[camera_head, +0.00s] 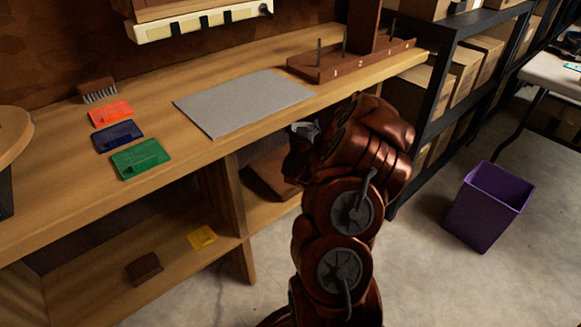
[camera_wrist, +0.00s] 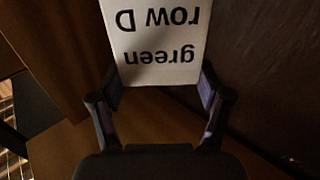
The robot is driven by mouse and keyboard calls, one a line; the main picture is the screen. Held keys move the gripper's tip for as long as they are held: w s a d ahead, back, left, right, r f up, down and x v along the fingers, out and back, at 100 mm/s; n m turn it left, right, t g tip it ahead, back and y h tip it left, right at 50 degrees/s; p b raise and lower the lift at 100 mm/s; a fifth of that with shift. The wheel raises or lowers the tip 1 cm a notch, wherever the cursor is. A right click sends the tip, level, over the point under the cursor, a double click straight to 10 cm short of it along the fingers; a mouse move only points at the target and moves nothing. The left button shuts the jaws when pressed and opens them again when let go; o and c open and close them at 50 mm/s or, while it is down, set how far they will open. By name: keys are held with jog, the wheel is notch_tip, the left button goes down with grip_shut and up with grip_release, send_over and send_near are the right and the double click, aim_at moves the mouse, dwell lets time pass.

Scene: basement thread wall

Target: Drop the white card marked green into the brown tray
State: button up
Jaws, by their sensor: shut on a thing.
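My gripper (camera_wrist: 158,88) is shut on a white card (camera_wrist: 157,42), whose text "green row D" appears upside down in the wrist view. In the head view, my gripper (camera_head: 303,130) is at the bench's front edge, largely hidden by my own arm. I cannot clearly make out the card there. A brown, tray-like thing (camera_head: 262,178) lies on the lower shelf below and left of my gripper, partly hidden by my arm; I cannot tell for sure that it is the brown tray.
The wooden bench (camera_head: 245,140) carries a grey mat (camera_head: 240,100), orange (camera_head: 111,113), blue (camera_head: 118,136) and green (camera_head: 140,158) flat pieces, a brush (camera_head: 98,90) and a numbered peg rack (camera_head: 340,65). A purple bin (camera_head: 488,207) stands on the floor at right.

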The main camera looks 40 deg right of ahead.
notch_tip(320, 180, down, 5)
jog(key=shift+a+r+b, duration=0.1)
jog(key=shift+b, duration=1.1)
jog(key=o, duration=0.8)
notch_tip(320, 180, up, 10)
